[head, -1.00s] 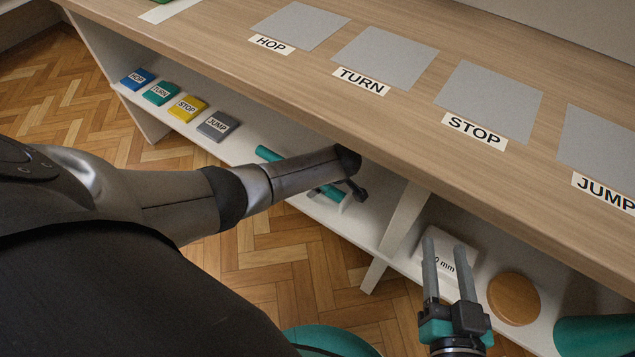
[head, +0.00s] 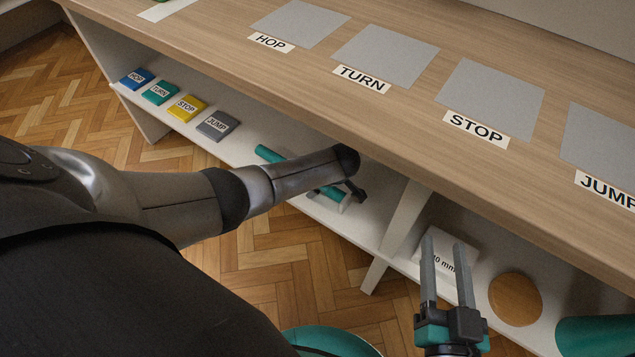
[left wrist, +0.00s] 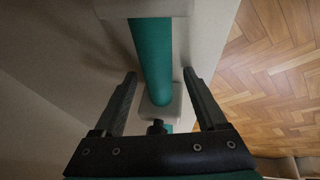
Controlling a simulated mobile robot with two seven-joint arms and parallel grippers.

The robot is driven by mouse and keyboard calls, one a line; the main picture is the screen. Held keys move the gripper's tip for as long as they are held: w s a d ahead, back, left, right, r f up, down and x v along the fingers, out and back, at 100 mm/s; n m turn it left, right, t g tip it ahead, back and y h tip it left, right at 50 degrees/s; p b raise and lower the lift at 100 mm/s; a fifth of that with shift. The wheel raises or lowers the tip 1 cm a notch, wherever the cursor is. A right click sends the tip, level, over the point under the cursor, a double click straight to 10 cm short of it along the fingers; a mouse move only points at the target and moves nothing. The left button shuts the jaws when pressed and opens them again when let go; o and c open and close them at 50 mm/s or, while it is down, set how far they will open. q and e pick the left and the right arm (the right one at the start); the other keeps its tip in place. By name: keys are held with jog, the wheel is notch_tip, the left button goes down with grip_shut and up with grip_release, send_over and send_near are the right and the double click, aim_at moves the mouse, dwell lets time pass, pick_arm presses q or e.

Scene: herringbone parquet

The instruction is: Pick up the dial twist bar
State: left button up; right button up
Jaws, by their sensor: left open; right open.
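The teal bar, which looks like the dial twist bar (head: 267,153), lies on the low shelf, partly hidden in the head view behind my left arm. In the left wrist view the bar (left wrist: 152,55) runs lengthwise between the fingers of my left gripper (left wrist: 160,78), resting on pale supports (left wrist: 163,101). My right gripper (head: 447,243) is open and empty, in front of the white block on the lower right shelf.
Blue, teal, yellow and grey labelled blocks (head: 187,108) sit on the shelf at left. An upright divider (head: 403,222) splits the shelf. Right of it are a white block (head: 443,262), a round wooden disc (head: 515,298) and a teal object (head: 595,336). The tabletop (head: 400,125) overhangs the shelf.

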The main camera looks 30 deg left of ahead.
pick_arm(q)
jog(key=shift+c, duration=0.2)
grip_shut()
dwell(0.6)
